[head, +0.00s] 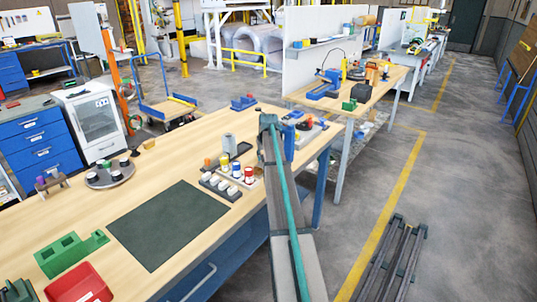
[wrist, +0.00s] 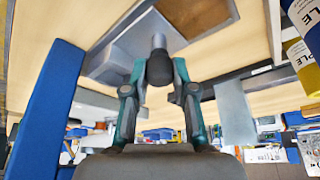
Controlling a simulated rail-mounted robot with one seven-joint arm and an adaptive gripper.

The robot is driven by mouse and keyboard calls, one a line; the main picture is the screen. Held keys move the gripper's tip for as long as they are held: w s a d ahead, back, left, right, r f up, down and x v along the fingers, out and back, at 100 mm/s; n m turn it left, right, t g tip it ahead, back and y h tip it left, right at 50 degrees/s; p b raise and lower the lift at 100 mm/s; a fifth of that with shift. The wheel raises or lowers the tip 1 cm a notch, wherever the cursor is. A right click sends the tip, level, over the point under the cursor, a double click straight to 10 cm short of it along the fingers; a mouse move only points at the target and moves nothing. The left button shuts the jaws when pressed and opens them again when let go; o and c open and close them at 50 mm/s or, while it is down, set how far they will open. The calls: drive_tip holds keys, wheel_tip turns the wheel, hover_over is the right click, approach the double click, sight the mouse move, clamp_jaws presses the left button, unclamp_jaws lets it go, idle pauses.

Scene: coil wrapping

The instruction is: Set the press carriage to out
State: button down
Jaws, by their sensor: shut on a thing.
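The press stands at the right edge of the near workbench in the head view, with a blue upright (head: 289,142) beside the end of my arm. Its blue upright also shows large at the left of the wrist view (wrist: 45,105). In the wrist view a dark round knob (wrist: 160,70) on a short grey shaft (wrist: 158,42) sticks out of a grey block (wrist: 125,52), which seems to be the carriage. My gripper (wrist: 159,72) has its teal fingers closed around the knob. In the head view my gripper (head: 268,122) is small and its hold is hidden. I cannot tell the carriage's position.
Left of my arm, the workbench (head: 150,168) holds a grey rack (head: 217,187) with small cups, a dark green mat (head: 168,224), a round tray (head: 110,174), a green block (head: 70,253) and a red bin (head: 80,285). Yellow-labelled cylinders (wrist: 303,62) show right in the wrist view.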

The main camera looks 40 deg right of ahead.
drive_tip(key=a, duration=0.2)
drive_tip(key=s+a, duration=0.1)
drive_tip(key=a, duration=0.3)
drive_tip(key=shift+s+f, duration=0.1)
drive_tip(key=shift+s, duration=0.25)
drive_tip(key=c, duration=0.9)
unclamp_jaws()
drive_tip(key=shift+a, duration=0.15)
drive_tip(key=shift+c, duration=0.2)
drive_tip(key=shift+s+r, duration=0.1)
drive_tip(key=shift+r, duration=0.4)
drive_tip(key=v, duration=1.1)
drive_tip(key=shift+s, duration=0.2)
